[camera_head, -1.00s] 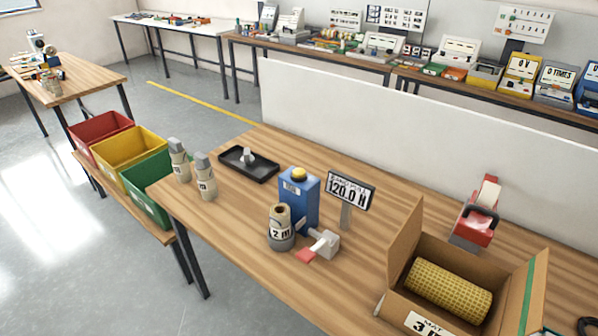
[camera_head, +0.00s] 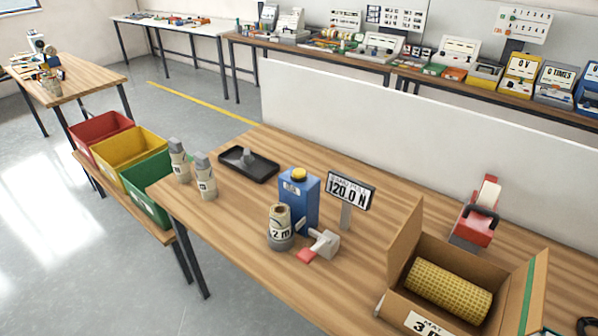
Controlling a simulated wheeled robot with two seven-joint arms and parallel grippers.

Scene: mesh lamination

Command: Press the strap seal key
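No part labelled as a strap seal key can be read. I cannot tell which of these is the key. A sign (camera_head: 349,191) beside the box reads about "120.0 N". Neither of my grippers shows in the head view.
An open cardboard box (camera_head: 403,238) with a yellow mesh roll (camera_head: 448,291) and a red dispenser (camera_head: 478,220) stand at right. A black tray (camera_head: 262,174) and two grey-topped containers (camera_head: 205,177) stand at left. Red, yellow and green bins (camera_head: 128,146) sit beyond the left edge.

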